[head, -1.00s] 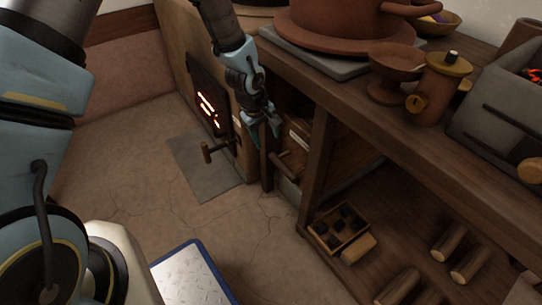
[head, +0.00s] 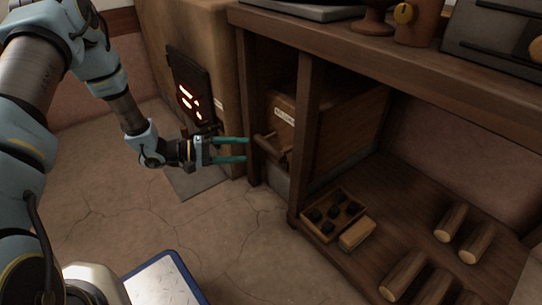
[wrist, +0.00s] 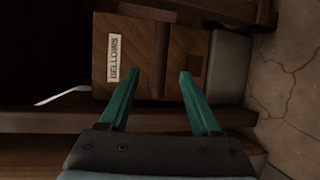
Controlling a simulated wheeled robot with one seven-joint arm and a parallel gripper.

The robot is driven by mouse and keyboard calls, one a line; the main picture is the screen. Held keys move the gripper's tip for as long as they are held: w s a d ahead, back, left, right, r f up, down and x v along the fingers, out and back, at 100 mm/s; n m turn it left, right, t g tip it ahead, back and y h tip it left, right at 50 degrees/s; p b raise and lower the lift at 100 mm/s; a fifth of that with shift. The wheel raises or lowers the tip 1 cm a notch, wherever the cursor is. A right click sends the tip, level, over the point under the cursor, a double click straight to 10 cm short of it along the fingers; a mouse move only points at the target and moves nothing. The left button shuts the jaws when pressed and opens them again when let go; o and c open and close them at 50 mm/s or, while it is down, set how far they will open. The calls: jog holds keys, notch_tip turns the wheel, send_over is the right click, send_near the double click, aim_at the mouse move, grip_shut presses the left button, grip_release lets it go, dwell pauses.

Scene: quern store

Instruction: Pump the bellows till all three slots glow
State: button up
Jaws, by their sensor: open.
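The bellows (head: 312,122) are a wooden box under the bench, and their label (wrist: 114,58) reads BELLOWS. A wooden crossbar handle (head: 272,147) stands out from their front. My gripper (head: 246,150) is open and empty, just left of the handle, its teal fingers pointing at it. In the wrist view, my fingertips (wrist: 158,74) point at the bellows front, with a dark upright bar, probably the handle, between them. The furnace door (head: 203,83) is dark, and its slots (head: 189,103) glow whitish orange; I cannot tell whether all three are equally lit.
A bench post (head: 302,140) stands right in front of the bellows. A small compartment tray (head: 337,236) with dark lumps, a brush-like block (head: 357,234) and several logs (head: 452,217) lie on the lower shelf. The floor (head: 215,232) left of the bench is clear.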

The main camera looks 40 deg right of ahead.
aim_at(266, 150)
jog(key=b+x, duration=0.2)
jog(key=x, duration=0.2)
jog(key=b+x, duration=0.1)
jog(key=x, duration=0.3)
jog(key=shift+s+d+f+b, duration=0.15)
jog(key=shift+d+f+b, duration=0.1)
jog(key=shift+b, duration=0.15)
jog(key=shift+s+d, duration=0.3)
jog(key=shift+d, duration=0.3)
jog(key=shift+c, duration=0.2)
grip_shut()
